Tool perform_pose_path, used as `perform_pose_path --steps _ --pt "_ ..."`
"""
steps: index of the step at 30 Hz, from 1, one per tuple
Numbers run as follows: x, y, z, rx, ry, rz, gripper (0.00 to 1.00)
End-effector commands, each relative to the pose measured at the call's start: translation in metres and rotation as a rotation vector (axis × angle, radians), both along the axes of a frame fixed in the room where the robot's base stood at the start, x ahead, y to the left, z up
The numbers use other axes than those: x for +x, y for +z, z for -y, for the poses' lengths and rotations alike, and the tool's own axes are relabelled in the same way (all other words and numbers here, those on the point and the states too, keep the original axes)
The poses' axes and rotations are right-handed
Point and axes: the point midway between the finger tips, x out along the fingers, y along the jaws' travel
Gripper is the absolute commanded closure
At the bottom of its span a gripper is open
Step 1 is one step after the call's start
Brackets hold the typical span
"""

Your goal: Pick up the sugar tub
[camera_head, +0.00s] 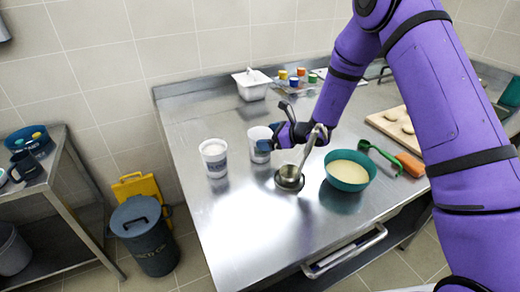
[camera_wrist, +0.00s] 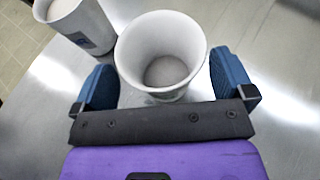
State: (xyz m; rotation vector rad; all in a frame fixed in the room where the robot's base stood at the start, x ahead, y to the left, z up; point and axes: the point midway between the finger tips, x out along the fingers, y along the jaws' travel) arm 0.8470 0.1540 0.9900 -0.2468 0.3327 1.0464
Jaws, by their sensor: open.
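Two white tubs stand upright on the steel table. The left tub (camera_head: 215,158) has a dark label and is filled near its rim with something white; it also shows at the upper left of the wrist view (camera_wrist: 76,22). The other tub (camera_head: 257,146) is at my gripper (camera_head: 272,138); in the wrist view this tub (camera_wrist: 160,52) has pale contents low inside. My gripper is open, with one blue finger on each side of this tub and visible gaps. I cannot read the labels to tell which holds sugar. My gripper partly hides the nearer tub in the head view.
A metal ladle (camera_head: 289,178) stands close in front of my gripper, its handle rising beside it. A white container (camera_head: 252,85) stands behind. The table's front left is clear.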

Motion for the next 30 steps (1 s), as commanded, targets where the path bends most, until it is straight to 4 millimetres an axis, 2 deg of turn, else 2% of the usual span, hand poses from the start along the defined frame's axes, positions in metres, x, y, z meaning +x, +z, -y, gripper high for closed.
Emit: perform_pose_path --steps 1,6,12,13,19,26,30 --pt "0.003 -0.002 -0.009 0.0 0.004 0.002 0.0" --pt "0.012 -0.009 -0.022 0.0 0.002 0.002 0.0" --pt "0.013 -0.009 -0.023 0.0 0.0 0.001 0.0" --pt "0.013 -0.009 -0.023 0.0 0.0 0.001 0.02" --pt "0.013 -0.009 -0.023 0.0 0.0 0.001 0.48" --pt "0.013 -0.008 -0.023 0.0 0.001 0.002 0.51" --pt "0.013 0.003 -0.023 0.001 -0.001 0.004 0.51"
